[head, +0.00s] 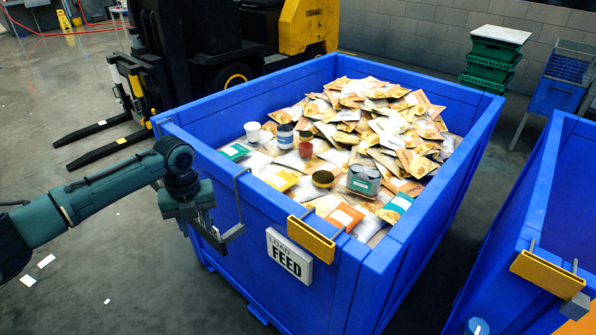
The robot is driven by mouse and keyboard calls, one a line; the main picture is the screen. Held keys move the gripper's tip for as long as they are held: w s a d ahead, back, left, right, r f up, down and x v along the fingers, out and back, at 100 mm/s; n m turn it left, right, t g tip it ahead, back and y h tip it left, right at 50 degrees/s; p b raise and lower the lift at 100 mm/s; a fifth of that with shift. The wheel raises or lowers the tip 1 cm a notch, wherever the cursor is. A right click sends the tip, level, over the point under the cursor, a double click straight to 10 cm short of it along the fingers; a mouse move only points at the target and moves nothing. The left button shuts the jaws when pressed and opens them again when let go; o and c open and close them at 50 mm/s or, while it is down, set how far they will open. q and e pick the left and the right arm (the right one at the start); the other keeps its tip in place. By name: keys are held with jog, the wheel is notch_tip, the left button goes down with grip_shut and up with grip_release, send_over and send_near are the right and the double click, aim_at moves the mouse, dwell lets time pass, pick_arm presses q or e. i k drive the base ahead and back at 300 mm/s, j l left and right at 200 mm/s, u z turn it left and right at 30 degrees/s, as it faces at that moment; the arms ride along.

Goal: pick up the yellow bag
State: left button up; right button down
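The yellow bag (281,180) lies flat near the front left of the heap inside the large blue bin, between a green-and-white bag (234,152) and dark-lidded jars. My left gripper (232,237) is outside the bin, in front of its near left wall and below the rim, clearly apart from the yellow bag. Nothing shows held in it. Its fingers overlap the blue wall and a thin grey bracket, so their opening is unclear. My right gripper is not in view.
The blue bin's rim (462,167) stands between my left gripper and the bags. Jars, cups and several brown packets crowd the heap. A yellow holder (311,241) hangs on the near wall. A second blue bin (509,267) is at right; a forklift (200,50) stands behind.

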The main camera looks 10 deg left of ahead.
aim_at(292, 180)
jog(key=i+j+z, duration=0.15)
jog(key=z, duration=0.15)
jog(key=i+j+z, duration=0.1)
jog(key=j+z, duration=0.15)
jog(key=i+j+z, duration=0.1)
jog(key=j+z, duration=0.4)
jog(key=j, duration=0.2)
jog(key=j+z, duration=0.25)
jog(key=j, duration=0.2)
jog(key=j+z, duration=0.2)
jog(key=j, duration=0.2)
jog(key=k+j+z, duration=0.2)
jog(key=j, duration=0.2)
jog(key=j+z, duration=0.2)
jog(key=j, duration=0.25)
jog(key=k+j+z, duration=0.25)
jog(key=i+j, duration=0.1)
